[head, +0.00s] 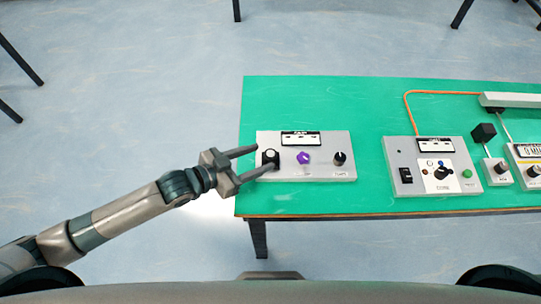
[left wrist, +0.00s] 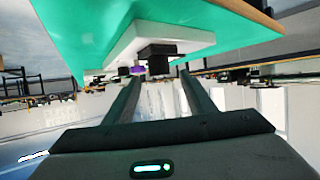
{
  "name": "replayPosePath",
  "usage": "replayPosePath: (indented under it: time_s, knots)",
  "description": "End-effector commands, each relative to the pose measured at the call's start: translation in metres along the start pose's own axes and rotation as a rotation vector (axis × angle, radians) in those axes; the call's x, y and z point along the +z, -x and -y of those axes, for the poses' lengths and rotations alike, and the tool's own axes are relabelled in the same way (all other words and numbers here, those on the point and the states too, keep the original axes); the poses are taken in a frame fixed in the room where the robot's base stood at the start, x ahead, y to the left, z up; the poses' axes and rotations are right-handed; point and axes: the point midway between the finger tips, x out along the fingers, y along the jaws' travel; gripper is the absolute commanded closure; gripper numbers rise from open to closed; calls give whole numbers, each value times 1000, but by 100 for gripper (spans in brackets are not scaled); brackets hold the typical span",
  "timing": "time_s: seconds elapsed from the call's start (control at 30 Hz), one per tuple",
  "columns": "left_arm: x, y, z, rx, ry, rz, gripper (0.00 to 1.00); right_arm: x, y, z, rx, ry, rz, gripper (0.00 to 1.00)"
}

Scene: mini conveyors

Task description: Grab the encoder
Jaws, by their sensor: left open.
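The labels are too small to read, so I cannot tell which knob is the encoder. My left gripper (head: 260,161) is open, its fingers reaching in from the left to the left black knob. In the left wrist view this knob (left wrist: 158,52) shows beyond and between the fingertips (left wrist: 162,73); contact cannot be told. My right gripper is out of view.
The green table (head: 330,110) has bare room behind the panel. A second panel (head: 435,187) with a black switch, a dial and a green button stands to the right. Small boxes (head: 497,172), an orange cable (head: 406,105) and a white strip (head: 510,100) lie farther right.

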Motion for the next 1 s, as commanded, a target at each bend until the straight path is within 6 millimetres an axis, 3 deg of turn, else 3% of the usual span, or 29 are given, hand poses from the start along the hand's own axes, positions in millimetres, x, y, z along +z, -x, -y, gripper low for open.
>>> replayPosePath:
  time_s: [0.27,0.63,1.0]
  knots:
    - [-2,-8,0,0,0,-1,50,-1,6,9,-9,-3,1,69]
    - [1,-48,-1,0,0,-1,50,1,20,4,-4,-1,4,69]
    - [3,-52,-1,0,0,1,50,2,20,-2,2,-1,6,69]
